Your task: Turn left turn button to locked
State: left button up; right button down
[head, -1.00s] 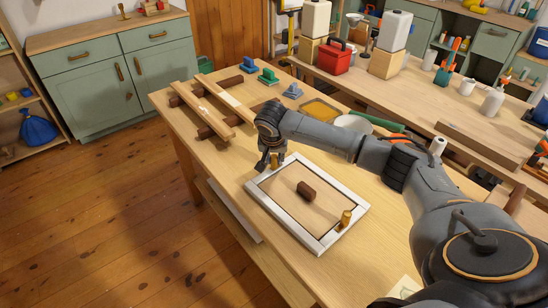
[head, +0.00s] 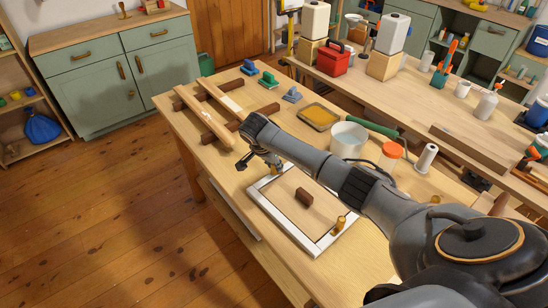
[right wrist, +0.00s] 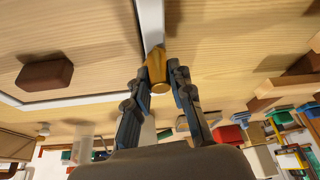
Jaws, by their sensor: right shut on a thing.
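A white frame (head: 284,232) lies flat on the wooden workbench, around a wooden panel with a dark brown block (head: 304,197) on it. The brass left turn button (head: 276,171) is at the frame's far-left corner, partly hidden by my right gripper (head: 262,161). In the right wrist view, the fingers of my right gripper (right wrist: 158,82) are on either side of the brass button (right wrist: 156,68), shut on it. A second brass turn button (head: 340,223) stands at the frame's near-right side. My left gripper is not in view.
Wooden bars (head: 208,117) lie behind the frame on the bench. A yellow tray (head: 319,116), a white container (head: 348,139) and an orange-lidded jar (head: 391,155) stand beyond my right arm. Bare bench top lies in front of the frame.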

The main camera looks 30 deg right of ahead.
jog(key=m+g+p, duration=0.1)
jog(key=m, duration=0.2)
jog(key=shift+a, duration=0.1)
jog(key=m+g, duration=0.1)
jog(key=m, duration=0.1)
jog(key=shift+f+m, duration=0.15)
jog(key=shift+m, duration=0.25)
jog(key=m+g+b, duration=0.1)
jog(key=m+b, duration=0.1)
jog(key=m, duration=0.1)
jog(key=shift+m+g+y+b, duration=0.3)
jog(key=shift+m+g+b, duration=0.4)
jog(key=shift+m+b, duration=0.6)
jog(key=c, duration=1.2)
grip_release()
jog(key=shift+o, duration=0.2)
